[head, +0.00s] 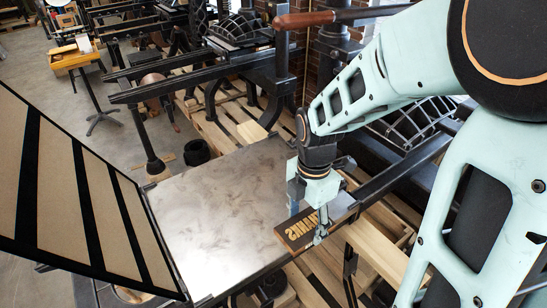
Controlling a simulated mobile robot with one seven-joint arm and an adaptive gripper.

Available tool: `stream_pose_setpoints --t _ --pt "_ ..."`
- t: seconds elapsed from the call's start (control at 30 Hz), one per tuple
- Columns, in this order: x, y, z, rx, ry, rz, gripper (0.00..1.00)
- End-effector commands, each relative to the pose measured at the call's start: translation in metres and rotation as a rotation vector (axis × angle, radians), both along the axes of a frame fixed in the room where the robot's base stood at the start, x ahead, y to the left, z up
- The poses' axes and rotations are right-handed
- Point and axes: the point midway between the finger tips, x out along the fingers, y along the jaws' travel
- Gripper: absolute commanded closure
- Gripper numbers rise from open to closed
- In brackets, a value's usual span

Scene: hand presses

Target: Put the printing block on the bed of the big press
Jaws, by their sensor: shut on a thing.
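The printing block (296,234) is a dark wooden plate with raised tan letters. My gripper (320,229) is shut on it, reaching down from above. The bed of the big press (208,208) is a flat, smudged metal plate. The block shows over the bed's right edge, its left end over the metal and the rest past the side. I cannot tell whether it touches the bed or hangs above it. My gripper hides part of the block's right side.
A hinged frame with dark bars (75,190) stands raised along the bed's left side. Dark press rails (405,165) and wooden pallet slats (375,245) lie to the right. More presses stand behind. The bed's surface is clear.

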Motion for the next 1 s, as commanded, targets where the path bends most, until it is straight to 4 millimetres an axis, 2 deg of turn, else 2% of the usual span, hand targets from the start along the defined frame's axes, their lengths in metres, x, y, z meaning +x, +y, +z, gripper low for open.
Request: stream_pose_setpoints --t 0.17,0.3,0.4,0.77,1.0 --pt "0.024 0.029 -0.017 0.002 0.002 0.004 0.77" --pt "0.036 0.041 -0.044 0.001 0.001 0.001 0.77" --pt "0.043 0.048 -0.057 0.0 -0.001 -0.001 0.77" --pt "0.053 0.058 -0.069 0.0 -0.001 -0.002 0.77" --pt "0.056 0.062 -0.097 -0.001 -0.001 -0.003 0.77"
